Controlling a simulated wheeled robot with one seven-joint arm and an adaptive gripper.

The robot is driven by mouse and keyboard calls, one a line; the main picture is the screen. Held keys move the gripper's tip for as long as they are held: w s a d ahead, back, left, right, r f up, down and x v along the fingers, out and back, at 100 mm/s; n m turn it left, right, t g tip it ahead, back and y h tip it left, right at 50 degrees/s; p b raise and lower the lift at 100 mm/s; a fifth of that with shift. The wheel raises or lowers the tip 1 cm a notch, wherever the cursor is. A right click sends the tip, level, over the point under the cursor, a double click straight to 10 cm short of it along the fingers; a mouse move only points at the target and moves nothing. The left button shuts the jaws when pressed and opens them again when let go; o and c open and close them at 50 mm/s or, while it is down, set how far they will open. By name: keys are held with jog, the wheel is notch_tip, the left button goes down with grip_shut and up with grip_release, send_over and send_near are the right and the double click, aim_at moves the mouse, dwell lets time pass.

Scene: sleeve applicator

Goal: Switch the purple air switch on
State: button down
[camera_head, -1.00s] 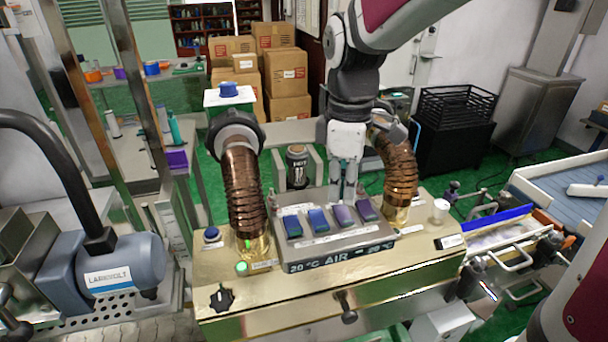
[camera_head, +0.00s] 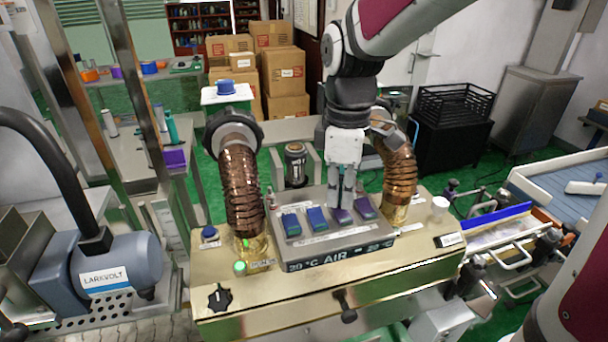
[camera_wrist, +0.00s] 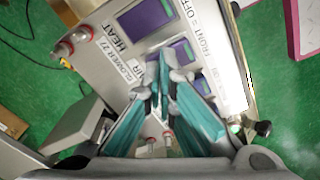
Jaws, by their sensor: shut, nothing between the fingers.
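A grey switch box (camera_head: 335,245) marked "20 °C AIR" stands on the brass machine, with blue and purple rocker switches in a row. The blue switches (camera_head: 304,221) are on the left. The inner purple switch (camera_head: 343,216) and the outer purple switch (camera_head: 364,207) are on the right. My gripper (camera_head: 346,205) is shut and empty, its tips at the inner purple switch; I cannot tell whether they touch it. In the wrist view the fingertips (camera_wrist: 165,75) hide part of that switch (camera_wrist: 181,50) and the label beside it. A "FRONT = OFF" label shows nearby.
A ribbed copper hose (camera_head: 242,185) rises left of the box and another (camera_head: 399,170) stands right, close to my gripper. A green lamp (camera_head: 240,267) is lit.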

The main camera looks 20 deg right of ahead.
aim_at(340, 207)
jog(key=shift+f, duration=0.2)
jog(key=shift+r+p, duration=2.5)
jog(key=shift+r, duration=1.05)
jog(key=s+r+m+t, duration=0.2)
jog(key=s+m, duration=0.4)
jog(key=s, duration=0.3)
jog(key=s+r+m+t, duration=0.3)
jog(key=s+m, duration=0.3)
jog(key=s, duration=0.2)
jog(key=shift+s+r+t, duration=0.3)
jog(key=shift+s+r, duration=0.05)
jog(key=shift+r, duration=0.15)
